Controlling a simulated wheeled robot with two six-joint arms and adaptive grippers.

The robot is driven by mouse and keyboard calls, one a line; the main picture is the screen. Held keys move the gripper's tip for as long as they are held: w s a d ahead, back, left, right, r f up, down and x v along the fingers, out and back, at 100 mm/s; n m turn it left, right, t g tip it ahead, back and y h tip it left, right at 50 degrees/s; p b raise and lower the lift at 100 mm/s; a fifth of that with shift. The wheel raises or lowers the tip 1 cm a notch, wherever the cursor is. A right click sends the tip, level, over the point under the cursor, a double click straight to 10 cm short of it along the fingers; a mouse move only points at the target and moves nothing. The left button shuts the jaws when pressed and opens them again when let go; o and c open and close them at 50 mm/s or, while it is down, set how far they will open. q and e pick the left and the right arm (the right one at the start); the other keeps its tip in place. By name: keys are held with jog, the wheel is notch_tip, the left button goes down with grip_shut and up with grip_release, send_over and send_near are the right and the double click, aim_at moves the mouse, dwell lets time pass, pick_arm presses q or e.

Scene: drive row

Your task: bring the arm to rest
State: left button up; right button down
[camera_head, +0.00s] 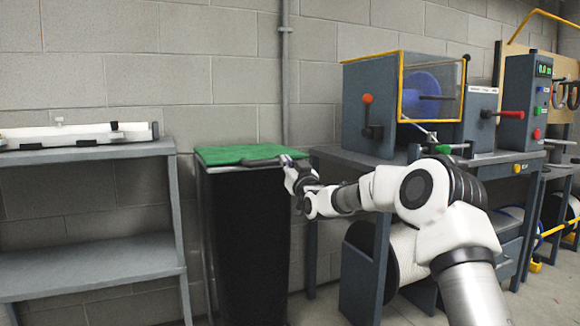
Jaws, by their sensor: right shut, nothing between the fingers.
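My right arm (428,185) reaches in from the lower right and stretches left across the front of the machine bench. My right gripper (287,161) is at its end, shut and empty. It shows at the right end of the dark handle (258,162) on the green lid (228,153) of a tall black bin (245,245). I cannot tell whether it touches the handle. The lid lies flat and closed on the bin. My left gripper is not in view.
A grey shelf unit (90,265) stands left, with a white long device (75,136) on top. Right is a bench with a yellow-framed machine (360,90), a red-handled lever (367,100) and a control box (525,100). A block wall closes the back.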

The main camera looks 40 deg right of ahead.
jog(key=a+f+n+g+y+p, duration=0.15)
jog(key=a+f, duration=0.45)
jog(key=f, duration=0.6)
jog(key=a+f+n+g+y+p, duration=0.1)
jog(key=a+f+n+g+y, duration=0.3)
jog(key=f, duration=0.7)
jog(key=s+a+f+m+g+p, duration=0.15)
jog(key=s+a+f, duration=0.3)
jog(key=f, duration=0.55)
jog(key=s+a+f+g, duration=0.2)
jog(key=s+a+f, duration=0.3)
jog(key=f, duration=0.4)
jog(key=s+a+f+g+p, duration=0.1)
jog(key=s+a+f+g, duration=0.25)
jog(key=s+f, duration=0.4)
jog(key=s+a+f+g, duration=0.2)
jog(key=s+a+f, duration=0.2)
jog(key=s+f, duration=0.3)
jog(key=s+a+m+g, duration=0.15)
jog(key=s+g, duration=0.45)
jog(key=s, duration=2)
notch_tip(320, 180, up, 38)
jog(key=p, duration=3.9)
jog(key=shift+s+a+h, duration=0.25)
jog(key=shift+s+h, duration=0.1)
jog(key=shift+s, duration=0.1)
